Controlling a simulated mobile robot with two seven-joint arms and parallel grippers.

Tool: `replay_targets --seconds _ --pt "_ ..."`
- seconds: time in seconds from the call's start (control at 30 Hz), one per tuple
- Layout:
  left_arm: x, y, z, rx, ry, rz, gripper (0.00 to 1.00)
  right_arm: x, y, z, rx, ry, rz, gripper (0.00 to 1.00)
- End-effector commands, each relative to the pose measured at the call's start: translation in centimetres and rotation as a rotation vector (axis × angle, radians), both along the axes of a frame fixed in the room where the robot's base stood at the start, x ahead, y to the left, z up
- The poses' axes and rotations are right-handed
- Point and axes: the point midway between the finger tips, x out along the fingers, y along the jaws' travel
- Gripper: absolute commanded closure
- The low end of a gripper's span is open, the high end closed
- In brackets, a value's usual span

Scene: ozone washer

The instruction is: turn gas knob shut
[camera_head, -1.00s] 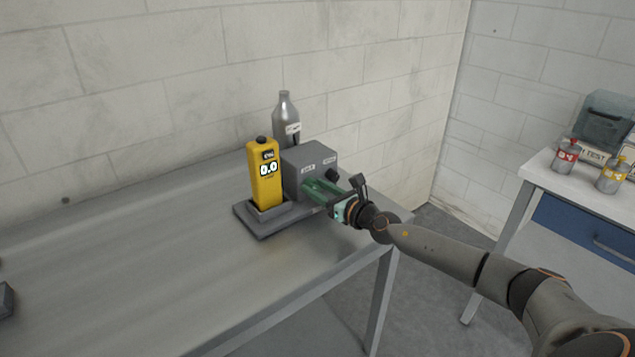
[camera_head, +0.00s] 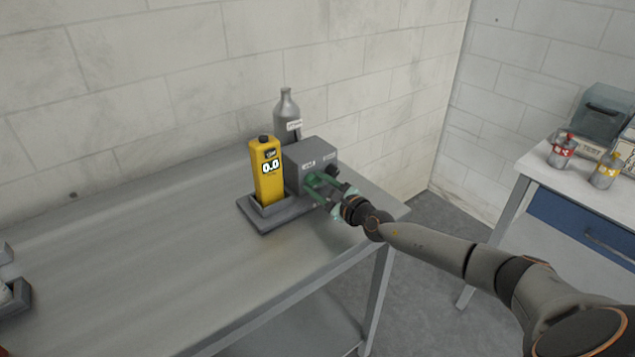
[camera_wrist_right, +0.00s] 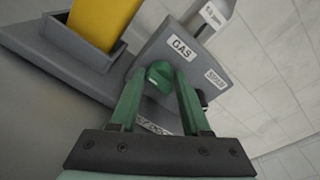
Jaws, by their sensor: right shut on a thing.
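The grey box (camera_head: 311,160) stands on the table next to the yellow meter. In the right wrist view its face (camera_wrist_right: 187,52) carries a "GAS" label and a second label to the right. A rounded green gas knob (camera_wrist_right: 159,74) sits below the "GAS" label. My right gripper (camera_head: 322,187) has its green fingers at the front of the box. In the wrist view its fingertips (camera_wrist_right: 158,82) are on either side of the knob, shut on it. The knob's turn angle is hard to read. My left gripper is not in view.
The yellow meter (camera_head: 266,171) reads 0.0 in a grey stand (camera_head: 264,222). A grey bottle (camera_head: 288,117) stands behind the box. The metal table (camera_head: 150,265) is clear in front. A side table (camera_head: 540,165) at right holds small bottles. Grey items (camera_head: 15,297) lie at the left edge.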

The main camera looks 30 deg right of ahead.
Motion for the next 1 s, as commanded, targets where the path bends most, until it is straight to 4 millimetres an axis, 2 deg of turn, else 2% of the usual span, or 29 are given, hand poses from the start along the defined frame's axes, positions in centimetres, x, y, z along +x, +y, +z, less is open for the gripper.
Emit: replay_targets --seconds 0.47,0.5,0.67,1.0 --pt "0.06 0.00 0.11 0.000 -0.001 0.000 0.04 0.05 -0.30 0.17 -0.014 -0.005 -0.006 1.00" --pt "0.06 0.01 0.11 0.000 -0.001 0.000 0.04 0.05 -0.31 0.18 -0.014 -0.005 -0.006 0.50" --pt "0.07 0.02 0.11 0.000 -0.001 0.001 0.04 0.04 -0.23 0.14 -0.013 -0.004 -0.004 0.32" --pt "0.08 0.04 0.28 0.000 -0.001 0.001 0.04 -0.33 -0.11 0.15 -0.012 -0.002 -0.001 0.32"
